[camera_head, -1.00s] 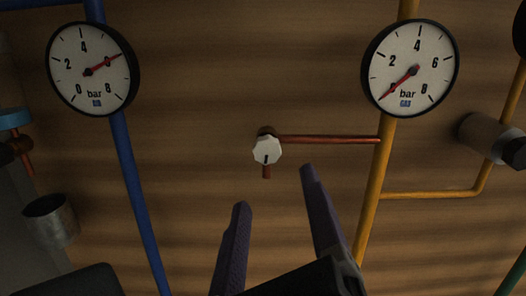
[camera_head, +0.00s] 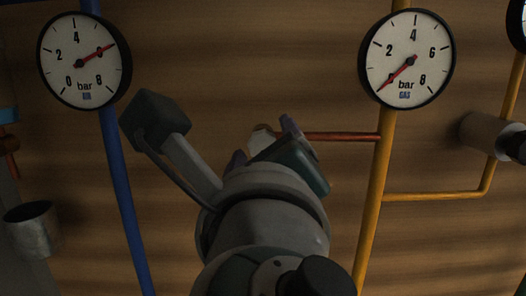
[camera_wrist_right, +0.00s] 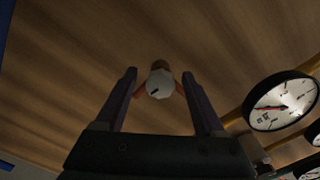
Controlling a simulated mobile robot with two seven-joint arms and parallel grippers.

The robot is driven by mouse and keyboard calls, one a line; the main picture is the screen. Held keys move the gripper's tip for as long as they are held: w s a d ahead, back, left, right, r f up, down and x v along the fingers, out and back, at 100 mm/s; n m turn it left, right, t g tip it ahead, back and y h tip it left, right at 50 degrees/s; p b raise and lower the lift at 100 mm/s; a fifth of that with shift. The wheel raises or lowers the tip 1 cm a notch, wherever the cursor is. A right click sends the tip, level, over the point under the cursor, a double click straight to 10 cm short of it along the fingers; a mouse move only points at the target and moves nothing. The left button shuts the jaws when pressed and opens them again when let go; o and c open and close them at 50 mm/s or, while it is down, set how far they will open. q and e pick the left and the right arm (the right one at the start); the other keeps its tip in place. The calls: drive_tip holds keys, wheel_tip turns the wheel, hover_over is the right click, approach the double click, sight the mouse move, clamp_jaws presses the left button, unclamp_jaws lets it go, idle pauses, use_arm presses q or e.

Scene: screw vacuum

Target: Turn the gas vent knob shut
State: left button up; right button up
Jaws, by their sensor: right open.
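The gas vent knob is a small white faceted knob with a black mark, on a copper pipe by the wooden wall. In the head view the knob (camera_head: 260,143) is mostly hidden by my right wrist and gripper (camera_head: 264,142). In the right wrist view the knob (camera_wrist_right: 160,84) appears between the two fingertips of my right gripper (camera_wrist_right: 160,75), with a gap on each side. The right gripper is open and holds nothing. Whether the fingertips reach the knob's depth is hard to tell. My left gripper is not in view.
The copper pipe (camera_head: 345,137) runs right from the knob to a yellow gas pipe (camera_head: 372,200). A gas gauge (camera_head: 407,60) reads near 0. A blue pipe (camera_head: 125,200) with another gauge (camera_head: 80,62) stands left. A metal cup (camera_head: 32,230) is at lower left.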

drive_tip(key=shift+c, duration=0.3)
clamp_jaws()
drive_tip(key=shift+m, duration=0.3)
drive_tip(key=m, duration=0.2)
drive_tip(key=shift+m, duration=0.4)
drive_tip(key=m, duration=0.4)
drive_tip(key=shift+f+m, duration=0.1)
drive_tip(key=shift+m, duration=0.2)
drive_tip(key=m+b, duration=0.1)
drive_tip(key=m, duration=0.3)
drive_tip(key=shift+m+b, duration=0.85)
drive_tip(key=shift+m, duration=1.35)
